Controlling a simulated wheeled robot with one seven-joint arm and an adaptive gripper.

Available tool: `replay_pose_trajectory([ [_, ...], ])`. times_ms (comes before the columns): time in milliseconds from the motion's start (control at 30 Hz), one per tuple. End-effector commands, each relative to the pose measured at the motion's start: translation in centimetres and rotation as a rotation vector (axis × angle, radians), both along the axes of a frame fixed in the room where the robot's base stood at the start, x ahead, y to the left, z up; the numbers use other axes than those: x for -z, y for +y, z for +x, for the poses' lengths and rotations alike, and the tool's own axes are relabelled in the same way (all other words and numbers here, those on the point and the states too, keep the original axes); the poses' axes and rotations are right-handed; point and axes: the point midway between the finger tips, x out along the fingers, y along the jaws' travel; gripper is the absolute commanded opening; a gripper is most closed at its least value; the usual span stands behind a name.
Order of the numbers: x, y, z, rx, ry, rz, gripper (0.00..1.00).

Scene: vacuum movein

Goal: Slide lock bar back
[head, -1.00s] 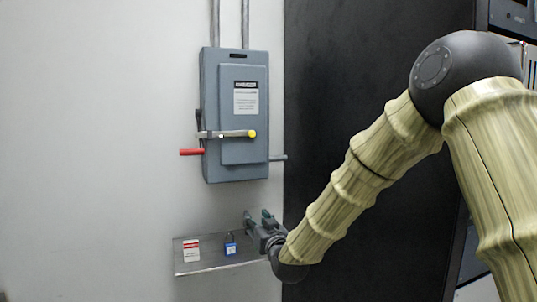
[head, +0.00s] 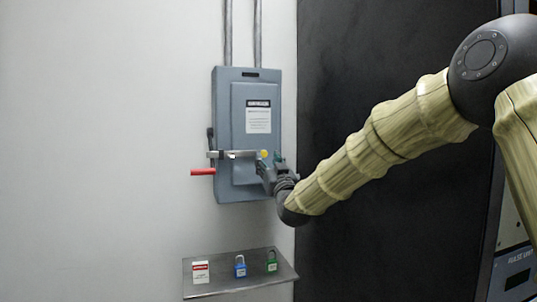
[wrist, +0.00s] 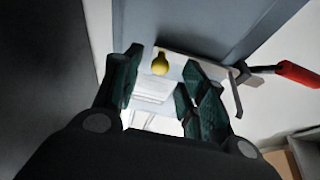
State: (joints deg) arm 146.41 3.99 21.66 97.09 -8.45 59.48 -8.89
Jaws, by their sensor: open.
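The lock bar (head: 240,154) is a flat metal bar lying level across the front of the grey switch box (head: 232,105), with a yellow knob (head: 264,153) at its right end. My gripper (head: 269,163) is open and empty, just below and right of the knob. In the wrist view the knob (wrist: 160,65) shows between the fingers of my gripper (wrist: 163,82), beyond their tips. The bar (wrist: 190,63) runs right from it there, partly hidden by a finger. I cannot tell whether a finger touches the bar.
A red handle (head: 202,172) sticks out left of the box. A metal shelf (head: 235,284) below holds a red-and-white tag (head: 200,272), a blue padlock (head: 240,267) and a green padlock (head: 272,262). A dark panel (head: 350,75) stands to the right. The wall at left is clear.

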Motion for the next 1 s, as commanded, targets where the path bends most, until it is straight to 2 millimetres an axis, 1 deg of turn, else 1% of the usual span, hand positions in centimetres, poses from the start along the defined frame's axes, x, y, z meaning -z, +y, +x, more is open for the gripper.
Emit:
replay_pose_trajectory([
  [33,-0.5,0.2,0.7,0.000,0.000,0.000,0.42],
  [100,-0.8,0.4,1.4,0.000,0.000,0.000,0.42],
  [300,-1.3,0.9,2.8,0.000,0.000,-0.001,0.42],
  [667,-1.3,0.9,3.1,0.001,0.001,-0.001,0.42],
  [767,-1.3,0.9,3.1,0.001,0.001,-0.001,0.26],
  [900,-1.3,0.8,3.1,0.002,0.001,0.000,0.00],
  [1000,-1.3,0.8,3.1,0.002,0.001,0.000,0.00],
])
